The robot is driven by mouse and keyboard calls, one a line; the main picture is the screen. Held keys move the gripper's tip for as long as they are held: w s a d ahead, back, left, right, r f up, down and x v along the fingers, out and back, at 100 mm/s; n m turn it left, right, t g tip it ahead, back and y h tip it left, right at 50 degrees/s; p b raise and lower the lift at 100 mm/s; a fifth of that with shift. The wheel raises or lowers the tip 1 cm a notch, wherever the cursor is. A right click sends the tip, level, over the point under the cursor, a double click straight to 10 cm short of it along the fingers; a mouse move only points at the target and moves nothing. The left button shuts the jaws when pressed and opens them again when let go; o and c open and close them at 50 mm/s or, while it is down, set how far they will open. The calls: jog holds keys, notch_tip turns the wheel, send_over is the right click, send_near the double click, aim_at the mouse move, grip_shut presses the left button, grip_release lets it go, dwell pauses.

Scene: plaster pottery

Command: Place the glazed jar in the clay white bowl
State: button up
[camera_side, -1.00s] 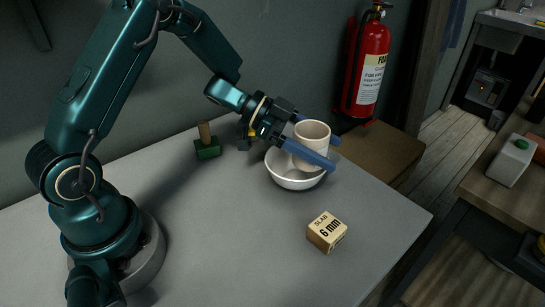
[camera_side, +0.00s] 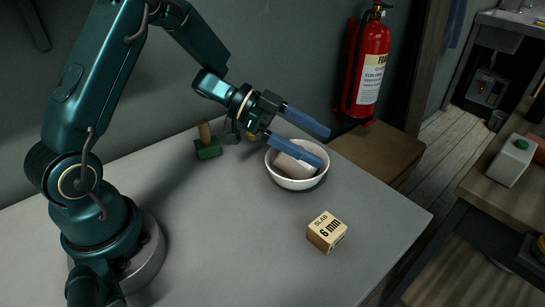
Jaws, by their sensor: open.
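The glazed jar (camera_side: 297,152) is a pale cream cup shape. It lies tilted inside the clay white bowl (camera_side: 293,183), which stands on the grey table near its back right edge. My gripper (camera_side: 318,148) is above the bowl, with its two blue fingers spread wide apart and nothing held between them. The near finger hides part of the jar and of the bowl's rim.
A wooden block (camera_side: 327,232) marked "SLAB 6 mm" sits in front of the bowl. A green block with a wooden handle (camera_side: 207,147) stands at the back left. The middle of the table (camera_side: 230,225) is clear. A red fire extinguisher (camera_side: 368,65) is behind.

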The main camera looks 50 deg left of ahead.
jog(key=v, duration=0.9)
jog(key=shift+a, duration=0.1)
jog(key=shift+w+a+r, duration=0.1)
jog(key=shift+r, duration=0.05)
jog(key=w+a+r+n+t+y, duration=0.45)
jog(key=w+r+t+y, duration=0.25)
jog(key=r+y, duration=0.25)
jog(key=s+d+f+n+g, duration=0.2)
jog(key=s+g, duration=0.1)
jog(key=s, duration=0.4)
jog(key=s+d+f+n+g+y, duration=0.1)
jog(key=s+d+f+n+g, duration=0.1)
jog(key=s, duration=0.6)
jog(key=s+d+f+n+g+y, duration=0.1)
jog(key=s+d+f+n+g, duration=0.2)
jog(key=s, duration=0.4)
jog(key=shift+s+d+g, duration=0.3)
jog(key=shift+s+d, duration=0.05)
jog(key=shift+d, duration=0.05)
